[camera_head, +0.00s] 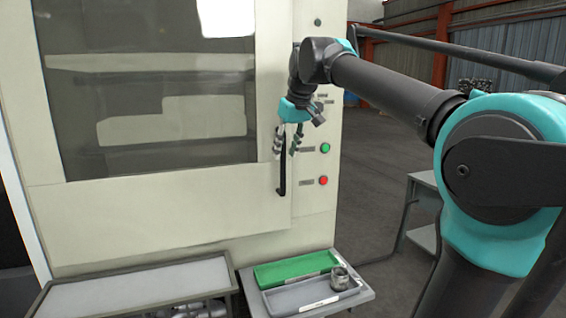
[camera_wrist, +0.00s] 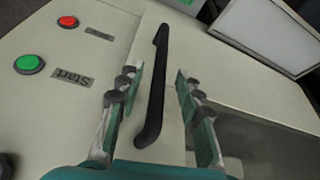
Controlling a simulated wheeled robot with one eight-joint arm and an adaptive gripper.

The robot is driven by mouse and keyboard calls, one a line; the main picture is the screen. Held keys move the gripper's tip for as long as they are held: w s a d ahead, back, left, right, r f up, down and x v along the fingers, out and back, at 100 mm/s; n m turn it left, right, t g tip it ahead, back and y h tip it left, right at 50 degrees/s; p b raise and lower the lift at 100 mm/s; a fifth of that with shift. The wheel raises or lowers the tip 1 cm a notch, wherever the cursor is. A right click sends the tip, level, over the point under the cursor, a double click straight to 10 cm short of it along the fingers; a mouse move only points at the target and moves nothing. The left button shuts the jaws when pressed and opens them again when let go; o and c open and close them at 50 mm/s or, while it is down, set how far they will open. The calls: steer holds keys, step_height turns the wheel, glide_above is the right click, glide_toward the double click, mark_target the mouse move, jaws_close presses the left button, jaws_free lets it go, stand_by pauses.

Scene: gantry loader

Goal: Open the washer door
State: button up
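The washer door (camera_head: 150,200) is a cream panel with a large dark window, and it looks closed. Its black vertical handle (camera_head: 282,180) is at the door's right edge. My gripper (camera_head: 287,152) is at the handle's upper part in the head view. In the wrist view my gripper (camera_wrist: 158,85) is open, with one finger on each side of the black handle (camera_wrist: 155,88). Gaps show between the handle and both fingers, so it is not clamped. How deep the fingers reach around the handle is hard to tell.
A green button (camera_head: 326,148) and a red button (camera_head: 323,181) sit on the panel right of the handle. Below stands a small table with a green tray (camera_head: 290,270), a grey tray (camera_head: 300,298) and a metal part (camera_head: 340,278). A grey-topped table (camera_head: 130,290) stands left.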

mark_target(284, 156)
steer(key=shift+x, duration=2.35)
jaws_close()
